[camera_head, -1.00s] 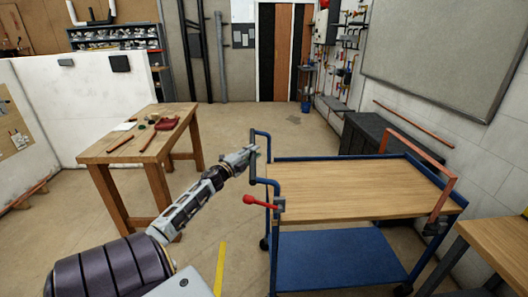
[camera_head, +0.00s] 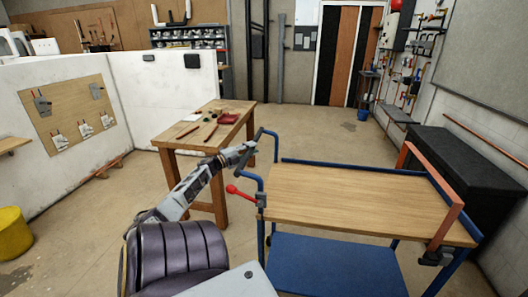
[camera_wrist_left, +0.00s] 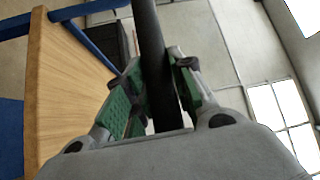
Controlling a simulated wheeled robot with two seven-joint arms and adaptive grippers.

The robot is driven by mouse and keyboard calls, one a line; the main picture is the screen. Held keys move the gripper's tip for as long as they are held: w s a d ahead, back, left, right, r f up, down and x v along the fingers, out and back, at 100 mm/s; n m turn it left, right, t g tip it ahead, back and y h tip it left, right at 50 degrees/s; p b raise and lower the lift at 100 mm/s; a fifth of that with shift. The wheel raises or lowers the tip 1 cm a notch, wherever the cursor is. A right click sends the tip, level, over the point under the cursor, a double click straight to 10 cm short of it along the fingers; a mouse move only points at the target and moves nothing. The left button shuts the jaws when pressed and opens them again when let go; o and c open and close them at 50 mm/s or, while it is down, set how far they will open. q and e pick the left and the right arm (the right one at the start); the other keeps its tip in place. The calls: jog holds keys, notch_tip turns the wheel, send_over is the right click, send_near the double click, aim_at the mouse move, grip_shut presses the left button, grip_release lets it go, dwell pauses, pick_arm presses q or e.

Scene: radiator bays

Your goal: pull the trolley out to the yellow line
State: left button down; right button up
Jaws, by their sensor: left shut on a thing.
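The trolley (camera_head: 350,200) stands right of centre in the head view, with a wooden top, a blue lower shelf (camera_head: 330,265) and blue frame. Its upright blue handle (camera_head: 262,165) has a dark grip at the left end. A red lever (camera_head: 240,194) sticks out below the handle. My left gripper (camera_head: 245,152) is shut on the handle's grip; in the left wrist view the dark bar (camera_wrist_left: 152,50) runs between its green-padded fingers. An orange-red bar (camera_head: 437,180) rises at the trolley's far right end. The yellow line does not show now. My right gripper is out of view.
A wooden workbench (camera_head: 190,143) with tools stands left, behind my left forearm. A black chest (camera_head: 455,165) stands against the right wall, close behind the trolley. A yellow bin (camera_head: 12,232) stands at far left. Bare floor (camera_head: 90,240) lies between bin and arm.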

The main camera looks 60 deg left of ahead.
pick_arm(q)
jog(key=s+a, duration=0.3)
jog(key=s, duration=0.1)
jog(key=shift+a, duration=0.2)
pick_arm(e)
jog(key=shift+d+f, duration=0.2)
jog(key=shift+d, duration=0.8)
pick_arm(q)
jog(key=c, duration=1.5)
grip_release()
jog(key=shift+c, duration=0.2)
jog(key=shift+o, duration=1.2)
jog(key=shift+s+a, duration=0.1)
jog(key=shift+o, duration=0.5)
jog(key=s+d+f, duration=0.1)
jog(key=s, duration=1)
jog(key=shift+s+f, duration=0.4)
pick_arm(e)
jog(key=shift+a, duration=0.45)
